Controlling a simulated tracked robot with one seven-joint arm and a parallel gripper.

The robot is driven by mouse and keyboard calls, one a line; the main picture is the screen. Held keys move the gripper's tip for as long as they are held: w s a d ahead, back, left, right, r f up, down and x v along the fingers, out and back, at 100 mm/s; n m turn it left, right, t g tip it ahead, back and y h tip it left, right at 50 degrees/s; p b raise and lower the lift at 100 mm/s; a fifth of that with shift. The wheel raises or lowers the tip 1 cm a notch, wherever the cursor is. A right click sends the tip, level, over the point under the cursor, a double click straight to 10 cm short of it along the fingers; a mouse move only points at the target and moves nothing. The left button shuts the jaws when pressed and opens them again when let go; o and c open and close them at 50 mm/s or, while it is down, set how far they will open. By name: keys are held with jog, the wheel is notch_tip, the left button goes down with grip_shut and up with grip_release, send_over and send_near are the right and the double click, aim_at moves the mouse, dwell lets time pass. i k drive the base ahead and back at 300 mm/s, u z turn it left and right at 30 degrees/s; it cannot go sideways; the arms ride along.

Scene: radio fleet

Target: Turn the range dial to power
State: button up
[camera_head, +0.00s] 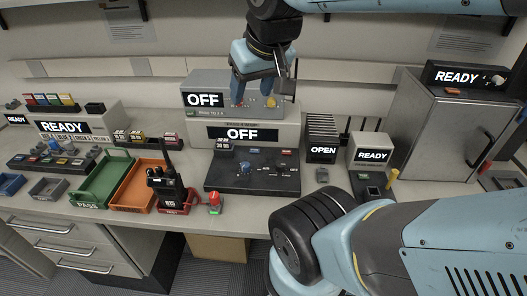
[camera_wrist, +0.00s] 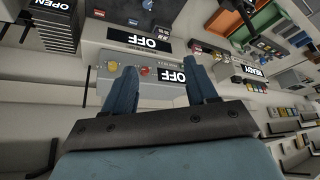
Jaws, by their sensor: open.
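The bench instrument (camera_head: 240,131) has a large OFF display, with a second, smaller OFF unit (camera_head: 190,82) on top of it. In front lies a dark sloped control panel (camera_head: 225,180) with knobs and small labels. A blue-marked knob (camera_head: 245,168) sits near its middle; it also shows at the top of the wrist view (camera_wrist: 148,4). Which knob is the range dial, and its setting, are too small to tell. My gripper (camera_head: 254,102) is open and empty, hanging in front of the upper unit, above and behind the panel.
A handheld radio (camera_head: 166,190) stands in a red cradle, left of the panel, beside an orange tray (camera_head: 136,187) and a green PASS tray (camera_head: 100,181). A rack marked OPEN (camera_head: 322,131), a READY box (camera_head: 371,153) and a grey cabinet (camera_head: 433,129) stand right.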

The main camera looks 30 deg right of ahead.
aim_at(280, 166)
jog(key=u, duration=0.9)
jog(key=k, duration=1.75)
jog(key=z, duration=0.9)
jog(key=i, duration=1)
jog(key=z, duration=0.05)
